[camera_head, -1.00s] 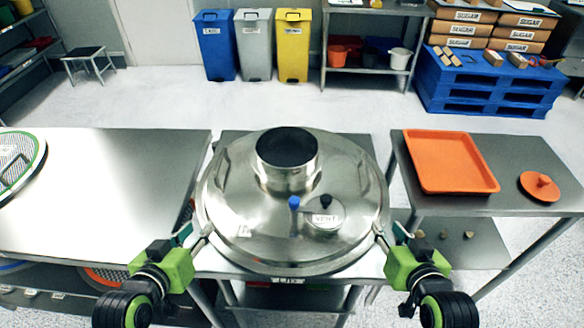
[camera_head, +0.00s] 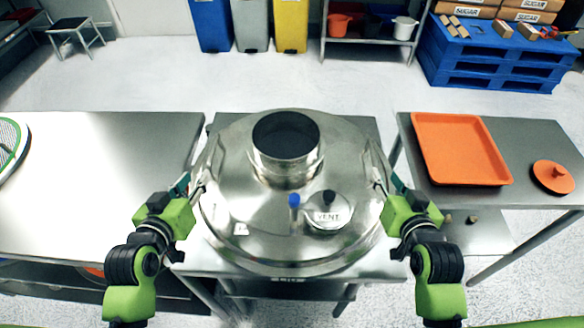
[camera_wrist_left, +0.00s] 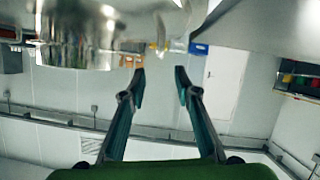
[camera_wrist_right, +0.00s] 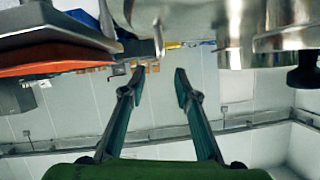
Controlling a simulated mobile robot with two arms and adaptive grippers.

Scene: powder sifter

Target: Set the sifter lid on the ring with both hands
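The sifter lid (camera_head: 330,252) is a broad shiny steel dome in the middle of the head view, with a wide open spout, a blue knob and a black-knobbed cap marked VENT. It looks level; what lies directly under it is hidden, and I cannot make out the ring. My left gripper (camera_head: 199,184) is at the lid's left edge and my right gripper (camera_head: 377,183) at its right edge. In the wrist views the left fingers (camera_wrist_left: 159,70) and right fingers (camera_wrist_right: 159,72) stand apart with nothing clearly between them, the lid's steel just beyond.
A steel table (camera_head: 90,200) at the left is mostly bare, with a green-rimmed mesh screen (camera_head: 12,148) at its far left. The right table (camera_head: 540,135) holds an orange tray (camera_head: 460,148) and an orange round lid (camera_head: 553,177). Bins and a blue pallet (camera_head: 490,60) stand behind.

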